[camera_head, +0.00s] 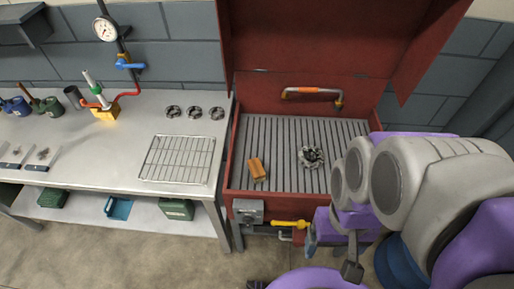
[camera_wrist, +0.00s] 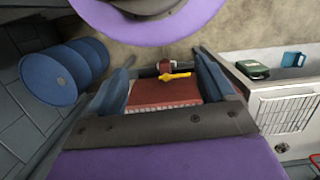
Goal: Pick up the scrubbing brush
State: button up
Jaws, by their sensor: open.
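The scrubbing brush (camera_head: 257,169) looks like a small orange-brown block with a paler underside. It lies on the slatted floor of the red wash basin (camera_head: 232,178), near the front left. My gripper (camera_head: 333,250) is in front of the basin, low and to the right of the brush, and apart from it. In the wrist view my gripper (camera_wrist: 165,84) shows two blue fingers spread apart with nothing between them. The red basin front (camera_wrist: 163,92) shows beyond them. I cannot make out the brush in the wrist view.
A grey gear-like part (camera_head: 311,157) lies in the basin right of the brush. An orange-grey spout (camera_head: 312,91) hangs at the back under the raised red lid (camera_head: 310,40). A yellow handle (camera_head: 290,224) juts from the basin front. A workbench (camera_head: 120,165) with a wire rack (camera_head: 178,158) adjoins on the left.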

jog(key=w+a+f+n, duration=0.1)
jog(key=w+a+f, duration=0.1)
jog(key=w, duration=0.9)
jog(key=n+t+b, duration=0.2)
jog(key=n+t, duration=0.1)
send_over(256, 167)
jog(key=s, duration=0.2)
notch_tip(256, 167, down, 16)
jog(key=shift+y, duration=0.3)
jog(key=f+b, duration=0.1)
jog(key=f, duration=0.3)
jog(key=w+f+b, duration=0.1)
jog(key=f, duration=0.3)
jog(key=f+b, duration=0.1)
jog(key=f, duration=0.2)
jog(key=shift+w+a+f, duration=0.2)
jog(key=shift+w+f, duration=0.05)
jog(key=shift+f, duration=0.15)
jog(key=shift+w+d+f+b, duration=0.15)
jog(key=shift+f+b, duration=0.3)
jog(key=shift+f, duration=0.8)
jog(key=shift+w+d+f+b, duration=0.15)
jog(key=shift+f+b, duration=0.25)
jog(key=shift+f, duration=0.85)
jog(key=shift+a+f, duration=0.1)
jog(key=shift+f, duration=0.15)
jog(key=shift+c, duration=0.2)
jog(key=c, duration=1.2)
